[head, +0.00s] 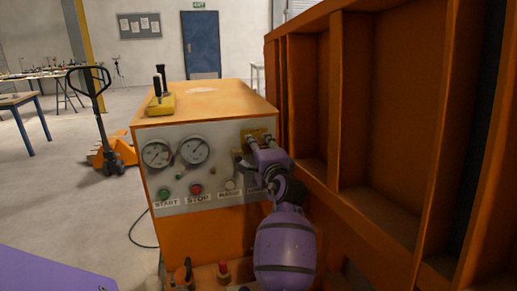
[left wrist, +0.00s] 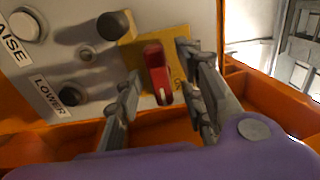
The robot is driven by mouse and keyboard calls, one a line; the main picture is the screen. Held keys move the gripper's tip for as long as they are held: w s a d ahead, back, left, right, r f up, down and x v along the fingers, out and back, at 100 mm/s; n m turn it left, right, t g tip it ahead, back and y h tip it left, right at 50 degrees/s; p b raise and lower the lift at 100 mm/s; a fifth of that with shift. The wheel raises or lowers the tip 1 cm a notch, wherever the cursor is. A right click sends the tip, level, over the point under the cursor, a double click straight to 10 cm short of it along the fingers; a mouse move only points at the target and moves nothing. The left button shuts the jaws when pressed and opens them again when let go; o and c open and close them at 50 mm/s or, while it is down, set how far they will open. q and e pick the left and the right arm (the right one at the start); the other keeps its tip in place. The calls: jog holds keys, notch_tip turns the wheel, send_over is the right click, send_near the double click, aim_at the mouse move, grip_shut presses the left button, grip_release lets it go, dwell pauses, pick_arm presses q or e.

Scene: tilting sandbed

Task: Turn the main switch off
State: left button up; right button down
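The main switch is a red handle (left wrist: 157,70) on a yellow plate (left wrist: 130,58) on the control panel. In the left wrist view the handle lies between the two fingers of my left gripper (left wrist: 160,72). The fingers are spread, with gaps visible on both sides of the handle. In the head view my left gripper (head: 257,146) is at the upper right of the panel (head: 215,138), in front of the yellow plate (head: 265,132); it hides the red handle there. My right gripper is not in view.
The orange cabinet (head: 190,235) carries gauges, a green START button (head: 164,194) and a red STOP button (head: 196,188). A black knob (left wrist: 115,24) sits beside the switch. An orange ribbed wall (head: 380,110) stands close on the right. A pallet truck (head: 115,150) stands left.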

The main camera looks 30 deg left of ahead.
pick_arm(q)
grip_shut()
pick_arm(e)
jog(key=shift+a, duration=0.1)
pick_arm(q)
jog(key=n+b, duration=0.6)
jog(key=n, duration=1.2)
jog(key=shift+f, duration=0.1)
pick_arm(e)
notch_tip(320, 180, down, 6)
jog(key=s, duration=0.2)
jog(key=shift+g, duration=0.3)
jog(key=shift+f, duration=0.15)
pick_arm(q)
grip_release()
jog(key=shift+s+d, duration=0.1)
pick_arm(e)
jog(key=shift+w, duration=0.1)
